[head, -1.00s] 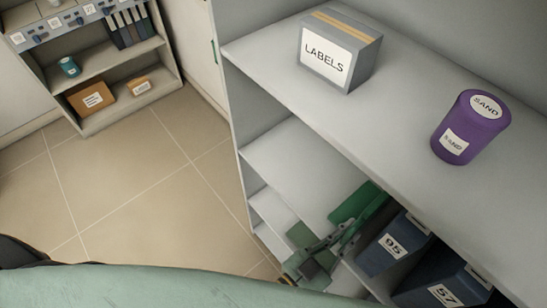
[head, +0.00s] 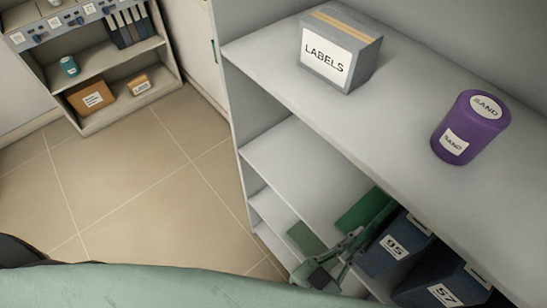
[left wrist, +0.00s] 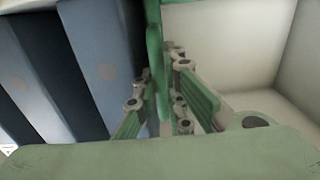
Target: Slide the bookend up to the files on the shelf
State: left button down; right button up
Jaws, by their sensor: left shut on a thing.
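The green bookend (head: 362,208) stands on the shelf below the top board, just left of the files; part of it is hidden by the top board and my gripper. The dark blue files stand in a row, with labels 95 (head: 392,246) and 57 (head: 445,294) showing. My left gripper (head: 352,243) is shut on the bookend's upright plate. In the left wrist view, the plate (left wrist: 154,50) is between the fingers, with the files (left wrist: 100,60) close on its left. I cannot tell whether plate and files touch. My right gripper is not in view.
A LABELS box (head: 340,52) and a purple SAND jar (head: 471,128) stand on the top board (head: 400,110). The shelf left of the bookend is bare. Another shelf unit with boxes and binders (head: 130,28) stands across the tiled floor.

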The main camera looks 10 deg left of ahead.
pick_arm(q)
jog(key=shift+s+d+f, duration=0.1)
jog(key=shift+s+d, duration=0.2)
jog(key=shift+d, duration=0.05)
dwell(0.6)
jog(key=c, duration=1.6)
grip_release()
jog(key=shift+s, duration=0.1)
jog(key=p+v, duration=0.3)
jog(key=v, duration=0.5)
jog(key=shift+s+a, duration=0.25)
jog(key=shift+a, duration=0.1)
